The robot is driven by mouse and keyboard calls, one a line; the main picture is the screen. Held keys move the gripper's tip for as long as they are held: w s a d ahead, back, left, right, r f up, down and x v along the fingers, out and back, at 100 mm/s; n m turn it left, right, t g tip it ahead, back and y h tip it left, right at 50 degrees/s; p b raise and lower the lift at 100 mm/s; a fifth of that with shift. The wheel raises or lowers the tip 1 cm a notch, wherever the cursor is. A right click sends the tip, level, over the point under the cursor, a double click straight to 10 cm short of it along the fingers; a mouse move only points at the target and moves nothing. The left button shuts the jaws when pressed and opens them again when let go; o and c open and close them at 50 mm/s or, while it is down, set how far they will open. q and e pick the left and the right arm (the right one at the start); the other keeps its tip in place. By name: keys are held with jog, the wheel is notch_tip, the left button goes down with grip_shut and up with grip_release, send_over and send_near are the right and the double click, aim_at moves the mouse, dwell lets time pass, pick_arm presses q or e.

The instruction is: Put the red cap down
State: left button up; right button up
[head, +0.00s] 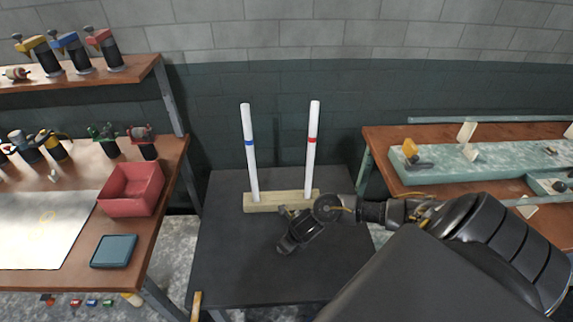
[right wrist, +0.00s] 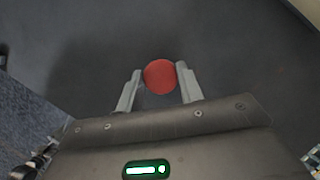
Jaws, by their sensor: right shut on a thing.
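The red cap (right wrist: 159,76) sits between the two grey fingers of my right gripper (right wrist: 158,84) in the right wrist view, and the fingers are shut on it. Below it is the dark top of the middle table (head: 230,275); I cannot tell whether the cap touches it. In the head view my right gripper (head: 288,246) is over this table, in front of the wooden block, and hides the cap. My left gripper is not in view.
Two white tubes, one with a blue band (head: 250,155) and one with a red band (head: 312,150), stand upright in the wooden block (head: 262,202). The table's left and front parts are clear. A red bin (head: 131,190) and blue tray (head: 114,251) are on the left bench.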

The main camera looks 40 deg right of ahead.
jog(key=shift+f, duration=0.7)
jog(key=o, duration=0.9)
jog(key=shift+o, duration=0.2)
jog(key=p+v, duration=0.2)
jog(key=v, duration=1)
